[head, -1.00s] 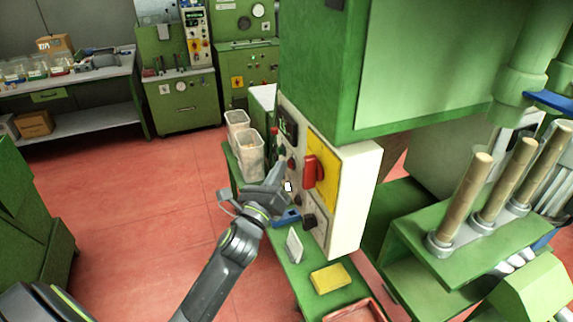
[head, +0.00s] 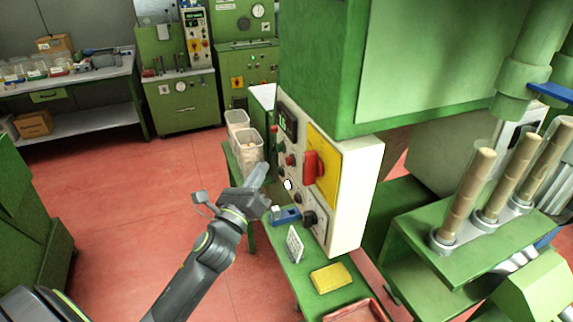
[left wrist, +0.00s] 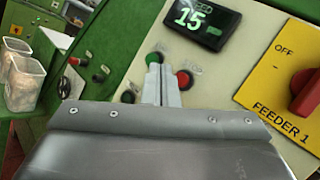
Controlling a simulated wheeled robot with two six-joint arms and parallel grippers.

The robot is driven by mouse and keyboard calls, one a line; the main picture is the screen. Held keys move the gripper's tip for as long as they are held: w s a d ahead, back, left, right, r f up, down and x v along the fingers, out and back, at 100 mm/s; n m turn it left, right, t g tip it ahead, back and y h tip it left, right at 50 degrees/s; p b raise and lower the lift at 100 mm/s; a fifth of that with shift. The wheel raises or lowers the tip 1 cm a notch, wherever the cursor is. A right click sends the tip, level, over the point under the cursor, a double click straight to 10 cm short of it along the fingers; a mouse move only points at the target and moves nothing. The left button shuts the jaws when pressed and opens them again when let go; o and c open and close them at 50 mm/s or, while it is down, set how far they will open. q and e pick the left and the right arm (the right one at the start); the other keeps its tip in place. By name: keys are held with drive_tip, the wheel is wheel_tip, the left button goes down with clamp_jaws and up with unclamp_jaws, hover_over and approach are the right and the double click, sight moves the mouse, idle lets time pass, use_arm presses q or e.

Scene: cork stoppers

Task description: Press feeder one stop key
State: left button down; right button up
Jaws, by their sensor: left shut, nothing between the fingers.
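The feeder one control panel (head: 352,190) is a pale box with a yellow plate (left wrist: 280,90) marked FEEDER 1 and OFF. A red stop key (left wrist: 185,79) and a green key (left wrist: 154,58) sit below a lit display (left wrist: 200,22) reading 15. In the head view the red key (head: 290,160) is just right of the green key (head: 281,147). My left gripper (head: 262,168) is shut and empty, in front of the panel and apart from it. In the left wrist view its fingertips (left wrist: 160,88) appear just left of the red key and below the green one.
A large red rotary switch (head: 311,168) juts from the yellow plate. Clear bins (head: 247,155) stand behind the gripper on a green bench, which also holds a yellow pad (head: 330,278) and a small white card (head: 295,244). The red floor (head: 130,200) to the left is open.

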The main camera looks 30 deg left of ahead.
use_arm(q)
drive_tip(key=shift+s+a+b, duration=0.45)
drive_tip(key=shift+s+a, duration=0.25)
drive_tip(key=shift+s, duration=0.15)
